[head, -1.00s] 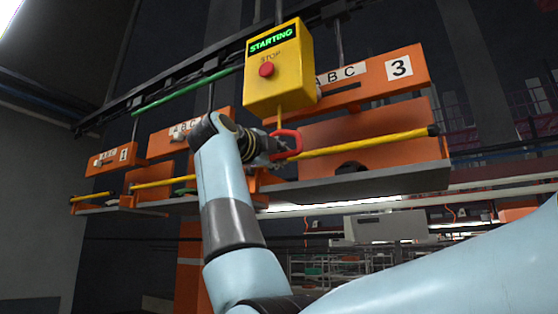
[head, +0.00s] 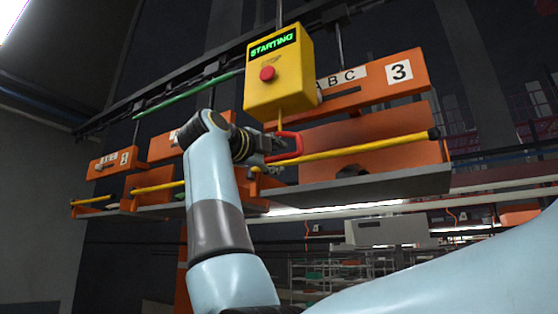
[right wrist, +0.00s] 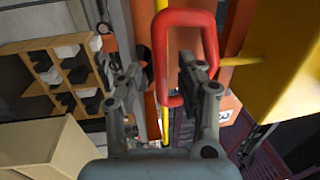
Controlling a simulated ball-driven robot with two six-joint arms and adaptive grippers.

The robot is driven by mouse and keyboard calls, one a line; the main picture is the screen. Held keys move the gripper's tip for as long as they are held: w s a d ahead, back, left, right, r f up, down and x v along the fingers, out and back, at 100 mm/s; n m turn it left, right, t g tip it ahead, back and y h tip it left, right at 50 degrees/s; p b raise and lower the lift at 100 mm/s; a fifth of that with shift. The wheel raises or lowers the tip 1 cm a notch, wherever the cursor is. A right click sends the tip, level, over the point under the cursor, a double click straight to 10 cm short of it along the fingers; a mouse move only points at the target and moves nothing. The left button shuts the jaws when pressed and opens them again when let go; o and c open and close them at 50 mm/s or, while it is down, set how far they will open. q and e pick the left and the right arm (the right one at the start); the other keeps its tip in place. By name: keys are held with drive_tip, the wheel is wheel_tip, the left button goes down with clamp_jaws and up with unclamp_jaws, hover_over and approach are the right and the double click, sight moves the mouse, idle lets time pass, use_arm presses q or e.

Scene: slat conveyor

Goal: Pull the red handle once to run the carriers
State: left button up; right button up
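The red handle (head: 291,145) is a loop hanging under the yellow control box (head: 279,72). The box has a red stop button (head: 267,73) and a green display reading STARTING. My right gripper (head: 272,153) is at the handle's left side in the head view. In the right wrist view the fingers of my right gripper (right wrist: 164,84) are apart, and the red handle (right wrist: 185,14) stands upright in front of them. The right finger overlaps the loop; I cannot tell whether it touches. The nearest orange carrier (head: 365,146) bears the number 3. My left gripper is not in view.
More orange carriers (head: 110,164) hang in a row toward the left. A yellow bar (head: 370,143) runs along the near carrier just behind the handle. The right wrist view shows a shelf with cubbyholes (right wrist: 55,72) and a pale box (right wrist: 45,148) at the left.

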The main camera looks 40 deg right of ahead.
drive_tip(key=b+v, duration=0.1)
drive_tip(key=v, duration=0.6)
idle(7.3)
